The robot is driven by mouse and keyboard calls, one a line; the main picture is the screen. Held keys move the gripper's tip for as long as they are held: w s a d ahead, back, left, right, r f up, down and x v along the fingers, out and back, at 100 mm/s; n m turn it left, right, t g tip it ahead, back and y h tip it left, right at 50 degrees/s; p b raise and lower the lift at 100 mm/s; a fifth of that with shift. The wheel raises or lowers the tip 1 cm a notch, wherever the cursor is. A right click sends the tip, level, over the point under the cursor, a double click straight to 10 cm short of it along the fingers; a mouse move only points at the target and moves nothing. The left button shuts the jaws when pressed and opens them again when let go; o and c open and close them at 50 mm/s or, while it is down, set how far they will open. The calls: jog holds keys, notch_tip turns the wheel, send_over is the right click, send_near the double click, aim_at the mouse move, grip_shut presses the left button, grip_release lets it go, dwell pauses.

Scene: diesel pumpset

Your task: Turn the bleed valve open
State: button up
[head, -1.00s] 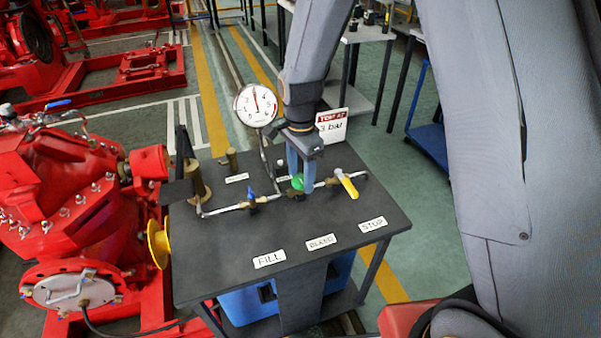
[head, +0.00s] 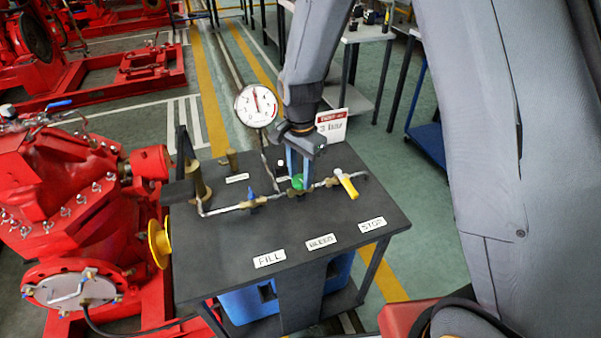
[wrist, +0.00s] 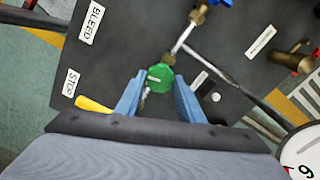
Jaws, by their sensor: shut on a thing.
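The bleed valve's green handle (head: 297,182) sits on the brass and steel pipe on the dark table, between the blue-handled valve (head: 250,195) and the yellow-handled valve (head: 347,184). My gripper (head: 299,180) points down at it with blue fingers. In the wrist view the green handle (wrist: 160,77) lies between the two fingertips (wrist: 161,84), and the gripper is shut on it. Part of the handle is hidden by the fingers in the head view.
FILL, BLEED and STOP labels (head: 321,242) lie on the clear front of the table (head: 225,255). A gauge (head: 257,105) stands behind the pipe, its needle near upright. A "3 bar" sign (head: 331,127) stands behind. The red pump (head: 70,200) is at left.

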aim_at(300, 179)
jog(key=n, duration=0.5)
jog(key=shift+n+p, duration=0.3)
jog(key=shift+p, duration=0.1)
jog(key=n, duration=0.5)
jog(key=shift+n, duration=0.3)
jog(key=n, duration=0.5)
jog(key=shift+a+p, duration=0.1)
jog(key=shift+p, duration=0.25)
jog(key=shift+n, duration=2.3)
jog(key=o, duration=1.1)
jog(key=shift+c, duration=0.2)
jog(key=shift+r, duration=0.1)
jog(key=shift+r+b, duration=0.9)
jog(key=shift+r, duration=2.95)
